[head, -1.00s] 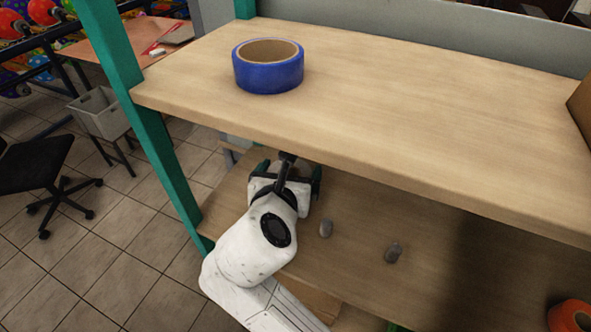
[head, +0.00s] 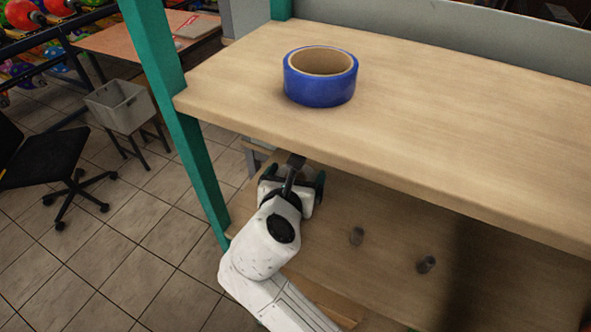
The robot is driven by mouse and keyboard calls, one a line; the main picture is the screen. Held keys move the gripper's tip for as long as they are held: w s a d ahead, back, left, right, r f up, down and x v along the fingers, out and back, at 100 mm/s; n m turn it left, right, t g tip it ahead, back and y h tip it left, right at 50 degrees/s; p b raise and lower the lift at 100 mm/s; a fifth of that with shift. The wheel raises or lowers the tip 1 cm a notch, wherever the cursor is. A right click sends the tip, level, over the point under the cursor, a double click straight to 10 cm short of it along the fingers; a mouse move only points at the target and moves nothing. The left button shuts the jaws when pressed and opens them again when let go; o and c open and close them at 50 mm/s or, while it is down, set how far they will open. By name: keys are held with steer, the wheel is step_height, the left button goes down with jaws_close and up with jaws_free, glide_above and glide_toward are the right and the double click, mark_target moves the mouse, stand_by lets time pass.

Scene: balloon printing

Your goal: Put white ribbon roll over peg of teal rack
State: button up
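The teal rack (head: 186,130) has teal posts, a light wooden upper shelf (head: 440,115) and a lower board (head: 330,205). My gripper (head: 293,178) is under the front edge of the upper shelf, left of both pegs. Its dark green fingers are spread apart, but the space between them is largely hidden by my wrist. I cannot make out a white ribbon roll in this view.
A blue tape roll (head: 320,88) lies on the upper shelf above my gripper. The shelf's front edge overhangs my gripper. At the left are a grey bin (head: 120,108), a dark chair (head: 45,160), a table (head: 130,38) and open tiled floor.

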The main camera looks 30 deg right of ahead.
steer(key=shift+f+b, duration=0.85)
steer(key=shift+f, duration=0.65)
steer(key=shift+f+b, duration=1.6)
steer(key=shift+b, duration=0.85)
steer(key=shift+f, duration=1.7)
steer(key=o, duration=0.8)
steer(key=v, duration=1)
steer(key=shift+s+a+b, duration=0.25)
steer(key=shift+s+b, duration=0.05)
steer(key=shift+b, duration=0.05)
